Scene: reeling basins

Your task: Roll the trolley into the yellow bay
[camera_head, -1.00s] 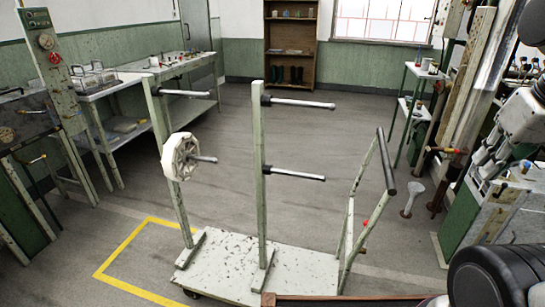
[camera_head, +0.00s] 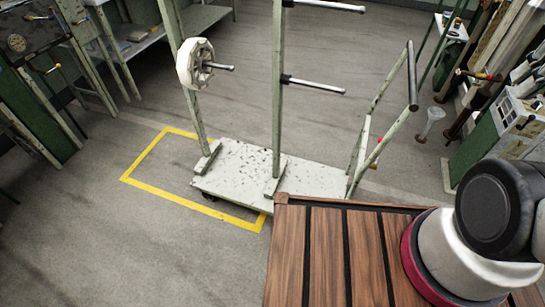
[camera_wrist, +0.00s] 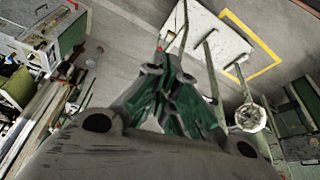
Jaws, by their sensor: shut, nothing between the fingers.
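The trolley has a worn white deck (camera_head: 240,165), two upright posts with pegs and a push handle (camera_head: 412,80) at its right end. A white reel (camera_head: 194,63) hangs on the left post. The yellow bay (camera_head: 150,188) is a floor outline at the trolley's left. The deck's left end reaches over the bay's right part; the rest of the deck lies outside, to the right. In the wrist view the deck (camera_wrist: 215,30) and yellow line (camera_wrist: 252,38) lie beyond my gripper (camera_wrist: 168,62). My gripper is shut and empty, apart from the trolley handle as far as I can see.
A workbench (camera_head: 150,45) and a control panel stand at the left. A small shelf stand (camera_head: 450,30) and a green-sided machine (camera_head: 490,140) stand at the right, with a pale funnel-like stand (camera_head: 430,122) before them. The floor left of the bay is clear.

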